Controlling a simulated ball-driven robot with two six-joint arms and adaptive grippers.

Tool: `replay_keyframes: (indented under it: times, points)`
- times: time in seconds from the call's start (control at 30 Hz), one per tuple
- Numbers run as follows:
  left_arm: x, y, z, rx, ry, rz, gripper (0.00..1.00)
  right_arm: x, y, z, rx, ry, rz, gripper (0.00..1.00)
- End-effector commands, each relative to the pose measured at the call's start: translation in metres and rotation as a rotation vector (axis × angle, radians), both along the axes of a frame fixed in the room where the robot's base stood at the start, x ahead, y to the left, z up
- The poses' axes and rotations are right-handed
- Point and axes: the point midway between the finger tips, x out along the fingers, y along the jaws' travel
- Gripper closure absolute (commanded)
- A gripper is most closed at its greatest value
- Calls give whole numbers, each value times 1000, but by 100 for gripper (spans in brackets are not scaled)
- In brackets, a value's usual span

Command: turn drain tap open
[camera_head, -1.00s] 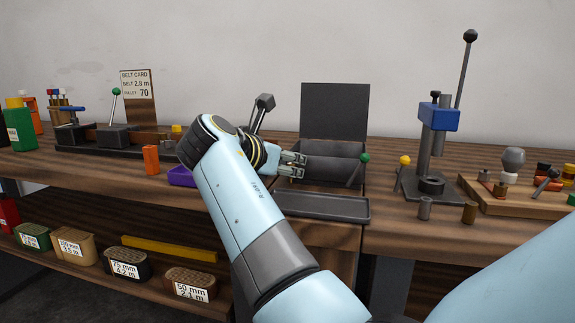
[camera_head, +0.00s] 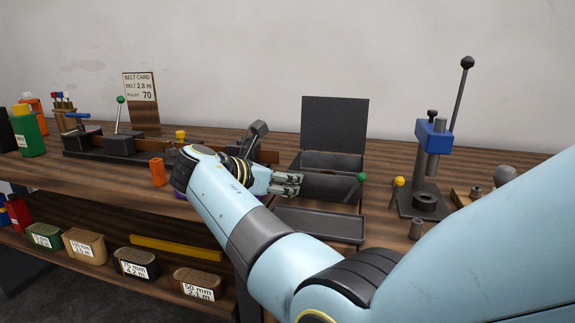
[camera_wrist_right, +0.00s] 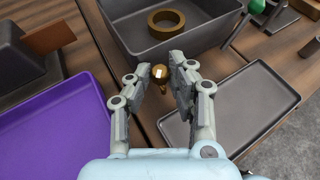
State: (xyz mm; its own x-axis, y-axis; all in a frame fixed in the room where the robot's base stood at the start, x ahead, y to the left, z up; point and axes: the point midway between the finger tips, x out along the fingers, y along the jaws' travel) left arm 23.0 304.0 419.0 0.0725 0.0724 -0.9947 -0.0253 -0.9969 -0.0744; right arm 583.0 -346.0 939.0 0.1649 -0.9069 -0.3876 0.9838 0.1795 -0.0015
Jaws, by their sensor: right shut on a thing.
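The drain tap (camera_wrist_right: 160,74) shows in the right wrist view as a small brass knob on a short stem, low at the near side of a dark open-topped tank (camera_wrist_right: 190,40). My right gripper (camera_wrist_right: 162,68) has its two fingers on either side of the knob and is shut on it. In the head view my right gripper (camera_head: 298,184) is at the lower left front of the tank (camera_head: 332,187), and the tap is hidden there. How far the tap is turned cannot be told. My left gripper is not in view.
A bronze ring (camera_wrist_right: 166,20) lies inside the tank. A shallow dark tray (camera_head: 320,226) sits in front of it, and a purple tray (camera_wrist_right: 50,125) to the left. A green-knobbed lever (camera_head: 361,178) and a press (camera_head: 432,140) stand to the right.

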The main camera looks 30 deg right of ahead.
Motion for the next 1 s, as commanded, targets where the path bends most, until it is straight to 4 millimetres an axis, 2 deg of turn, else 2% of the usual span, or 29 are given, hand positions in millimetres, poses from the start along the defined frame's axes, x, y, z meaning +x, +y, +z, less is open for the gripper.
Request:
replay_keyframes:
  times: [0.43, 0.47, 0.6, 1.0]
  points:
    - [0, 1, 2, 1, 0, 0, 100, 1, 0, -1, -4, -3, -41, 100]
    - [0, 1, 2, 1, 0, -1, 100, 1, 0, -1, -4, -2, -41, 78]
    - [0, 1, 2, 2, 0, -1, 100, 1, 0, -1, -4, -2, -41, 60]
    - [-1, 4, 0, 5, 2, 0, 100, 0, 0, -1, -2, -4, -28, 58]
